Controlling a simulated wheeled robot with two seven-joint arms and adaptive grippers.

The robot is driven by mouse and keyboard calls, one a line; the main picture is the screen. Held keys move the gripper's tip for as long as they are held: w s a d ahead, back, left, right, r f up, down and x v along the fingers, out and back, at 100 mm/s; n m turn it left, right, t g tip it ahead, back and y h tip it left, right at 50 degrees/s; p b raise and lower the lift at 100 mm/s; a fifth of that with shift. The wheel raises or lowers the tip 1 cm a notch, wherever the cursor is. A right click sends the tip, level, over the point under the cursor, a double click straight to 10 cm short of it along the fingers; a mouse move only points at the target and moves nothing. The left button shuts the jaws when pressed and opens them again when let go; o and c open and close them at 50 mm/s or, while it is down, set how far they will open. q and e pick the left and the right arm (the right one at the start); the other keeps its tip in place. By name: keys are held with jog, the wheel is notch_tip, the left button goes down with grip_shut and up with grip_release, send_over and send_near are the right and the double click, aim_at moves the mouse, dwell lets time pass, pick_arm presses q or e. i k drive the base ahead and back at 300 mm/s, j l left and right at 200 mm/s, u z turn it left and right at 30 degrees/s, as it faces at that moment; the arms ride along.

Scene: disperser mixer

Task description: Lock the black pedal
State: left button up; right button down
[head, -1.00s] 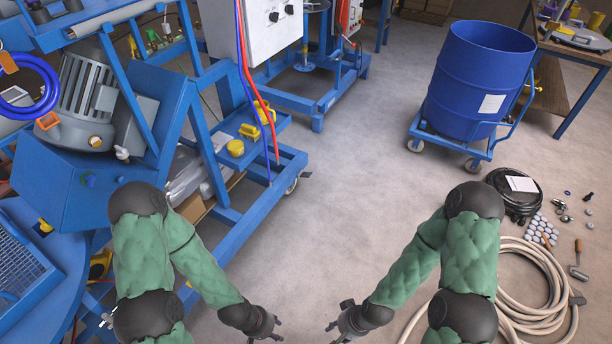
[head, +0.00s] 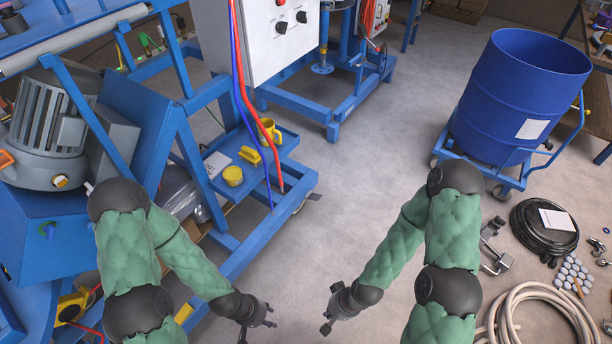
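I cannot pick out a black pedal for certain. A caster (head: 302,201) shows at the near right corner of the blue machine frame (head: 262,240); any pedal on it is too small to tell. My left gripper (head: 262,318) is low in front of me, right of the frame, with its fingers apart and empty. My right gripper (head: 329,310) is to its right over bare floor, also with fingers apart and empty. Neither gripper touches anything.
A blue drum (head: 520,100) stands on a wheeled blue dolly (head: 510,178) at the right. A black cable coil (head: 545,228), a pale hose (head: 540,312) and small parts lie on the right floor. The middle floor is clear.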

aim_at(312, 196)
jog(key=i+l+u, duration=0.2)
jog(key=i+l, duration=0.15)
jog(key=i, duration=0.3)
jog(key=i+l+u, duration=0.25)
jog(key=i+l, duration=0.25)
jog(key=i, duration=0.1)
